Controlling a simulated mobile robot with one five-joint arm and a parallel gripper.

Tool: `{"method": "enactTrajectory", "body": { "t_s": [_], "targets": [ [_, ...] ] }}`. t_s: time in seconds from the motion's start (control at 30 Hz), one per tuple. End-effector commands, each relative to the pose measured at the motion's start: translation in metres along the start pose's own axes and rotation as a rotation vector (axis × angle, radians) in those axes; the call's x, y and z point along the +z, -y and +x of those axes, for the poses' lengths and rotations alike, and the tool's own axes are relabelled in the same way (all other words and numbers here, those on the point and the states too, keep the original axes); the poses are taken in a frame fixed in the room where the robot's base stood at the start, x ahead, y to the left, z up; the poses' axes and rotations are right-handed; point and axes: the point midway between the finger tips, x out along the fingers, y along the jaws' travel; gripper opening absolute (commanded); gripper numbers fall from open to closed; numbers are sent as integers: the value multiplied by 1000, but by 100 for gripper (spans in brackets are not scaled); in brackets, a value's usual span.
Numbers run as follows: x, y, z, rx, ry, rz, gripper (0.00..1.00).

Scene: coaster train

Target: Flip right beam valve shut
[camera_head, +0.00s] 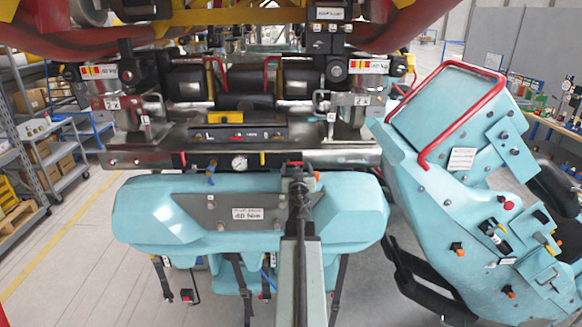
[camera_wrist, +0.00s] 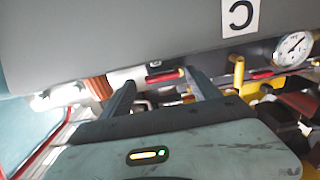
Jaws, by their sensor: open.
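My gripper (camera_head: 298,172) is at the front face of the steel beam (camera_head: 345,157), right of the round gauge (camera_head: 239,163) in the head view. In the wrist view my gripper (camera_wrist: 162,88) is open, its two dark fingers spread and pointing at the beam's underside. A small red handle (camera_wrist: 168,76) shows between the fingertips; it looks like the right beam valve, but its exact position is unclear. I cannot tell whether the fingers touch it. A yellow handle (camera_wrist: 238,75) stands beside the fingers, near the gauge (camera_wrist: 292,48). My arm hides much of this spot in the head view.
A teal seat back (camera_head: 150,215) with a labelled plate lies below the beam. A teal seat unit with a red bar (camera_head: 470,98) stands close on the right. A blue handle (camera_head: 210,172) hangs at the beam's left part. An orange part (camera_wrist: 97,88) is beside the left finger.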

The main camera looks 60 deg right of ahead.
Motion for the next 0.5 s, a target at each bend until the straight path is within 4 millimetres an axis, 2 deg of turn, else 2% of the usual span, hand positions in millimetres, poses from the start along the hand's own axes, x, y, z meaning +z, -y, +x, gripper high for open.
{"method": "enactTrajectory", "body": {
  "t_s": [0.13,0.43,0.5],
  "targets": [
    [0,0,11,-4,0,0,71],
    [0,9,12,-15,0,0,71],
    [0,10,12,-17,0,0,52]
  ]
}}
